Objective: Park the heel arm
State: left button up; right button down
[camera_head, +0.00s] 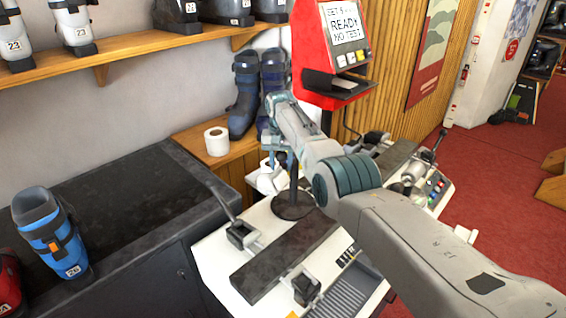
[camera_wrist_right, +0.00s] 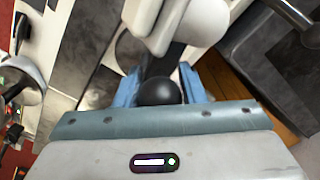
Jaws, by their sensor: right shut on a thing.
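My right gripper (camera_head: 278,150) reaches over the white binding test machine (camera_head: 215,255) and points down near a dark post on a round base (camera_head: 293,206). In the right wrist view its blue fingers (camera_wrist_right: 158,88) are shut on a round black knob (camera_wrist_right: 158,92), one finger on each side. A white rounded part (camera_wrist_right: 152,22), which looks like the heel arm, lies just beyond the knob. In the head view my gripper and arm hide the knob. My left gripper is not in view.
A red display stand (camera_head: 330,50) reading READY stands behind the machine. A blue boot (camera_head: 50,235) stands on the dark cabinet (camera_head: 130,200) at left, whose top is otherwise mostly clear. A paper roll (camera_head: 217,141) and dark boots stand on the wooden bench behind.

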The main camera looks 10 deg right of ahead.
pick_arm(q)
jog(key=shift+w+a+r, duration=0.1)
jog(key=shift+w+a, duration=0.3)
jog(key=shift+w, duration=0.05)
pick_arm(e)
jog(key=shift+w+a+r+m, duration=0.5)
jog(key=shift+w+a+m, duration=0.15)
jog(key=shift+w+m, duration=0.15)
dwell(0.9)
jog(key=c, duration=1.3)
grip_release()
jog(key=shift+o, duration=1.4)
jog(key=shift+a+f, duration=0.1)
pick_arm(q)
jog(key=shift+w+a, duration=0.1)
pick_arm(e)
jog(key=shift+w+a+f, duration=0.1)
jog(key=shift+a+f, duration=0.05)
jog(key=shift+f, duration=0.1)
jog(key=shift+d, duration=0.25)
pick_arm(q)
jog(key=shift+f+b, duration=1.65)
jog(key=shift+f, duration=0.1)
pick_arm(e)
notch_tip(320, 180, up, 11)
jog(key=shift+f, duration=0.15)
